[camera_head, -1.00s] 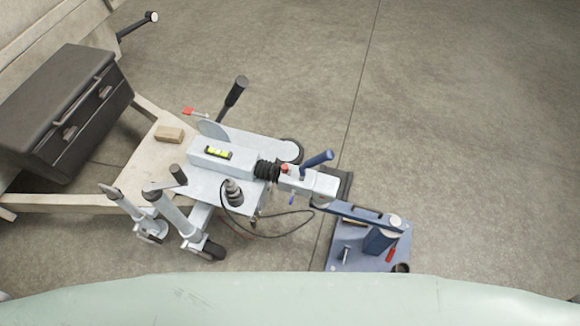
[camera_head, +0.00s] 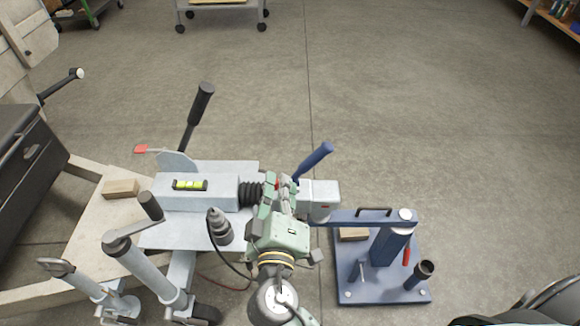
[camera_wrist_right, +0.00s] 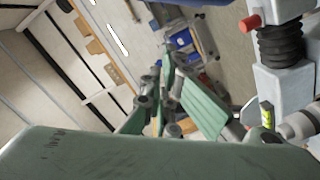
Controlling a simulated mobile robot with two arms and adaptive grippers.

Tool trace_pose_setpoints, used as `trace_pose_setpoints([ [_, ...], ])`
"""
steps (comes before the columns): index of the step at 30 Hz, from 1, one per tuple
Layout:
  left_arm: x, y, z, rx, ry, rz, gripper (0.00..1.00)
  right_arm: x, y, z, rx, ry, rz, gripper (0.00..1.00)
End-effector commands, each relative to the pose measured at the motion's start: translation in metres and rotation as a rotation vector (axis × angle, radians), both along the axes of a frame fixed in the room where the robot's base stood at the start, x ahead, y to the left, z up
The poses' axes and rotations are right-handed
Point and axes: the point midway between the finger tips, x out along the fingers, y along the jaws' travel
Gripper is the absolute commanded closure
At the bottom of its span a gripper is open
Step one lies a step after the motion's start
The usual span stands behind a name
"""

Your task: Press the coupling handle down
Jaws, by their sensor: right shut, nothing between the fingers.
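The coupling handle (camera_head: 315,160) is a blue lever on the pale grey coupling head (camera_head: 322,197) at the front of the trailer drawbar (camera_head: 205,180). It slants up and to the right, raised clear of the head. My right gripper (camera_head: 280,188) is over the coupling, just left of the handle's base, and hides part of the coupling and the black bellows (camera_head: 250,193). Its fingers (camera_wrist_right: 165,85) look closed and empty in the right wrist view, where the bellows (camera_wrist_right: 280,45) are at the upper right. I cannot tell whether the gripper touches the coupling. My left gripper is not in view.
A blue stand (camera_head: 385,275) with an arm reaching the coupling is to the right. A black brake lever (camera_head: 197,110) rises behind the drawbar. The jockey wheel post (camera_head: 145,270) and a grey plug (camera_head: 219,225) are left of my arm.

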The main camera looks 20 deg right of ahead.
Motion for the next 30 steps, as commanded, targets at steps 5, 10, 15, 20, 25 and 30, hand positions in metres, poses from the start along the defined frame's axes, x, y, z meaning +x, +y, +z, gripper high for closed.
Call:
trace_pose_setpoints([
  [5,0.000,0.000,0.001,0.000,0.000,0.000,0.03,-0.001,-0.001,0.004,0.001,-0.008,-0.004,1.00],
  [10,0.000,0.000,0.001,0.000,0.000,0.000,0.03,0.000,-0.001,0.003,0.000,-0.007,-0.003,1.00],
  [15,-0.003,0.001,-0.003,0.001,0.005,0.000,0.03,0.011,-0.004,0.004,-0.001,-0.008,-0.004,1.00],
  [20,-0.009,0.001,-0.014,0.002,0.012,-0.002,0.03,0.039,-0.013,0.004,-0.001,-0.009,-0.004,1.00],
  [25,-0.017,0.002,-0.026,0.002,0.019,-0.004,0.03,0.074,-0.025,0.003,-0.002,-0.008,-0.004,1.00],
  [30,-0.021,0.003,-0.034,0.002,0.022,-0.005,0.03,0.095,-0.041,-0.007,-0.005,-0.002,-0.004,1.00],
])
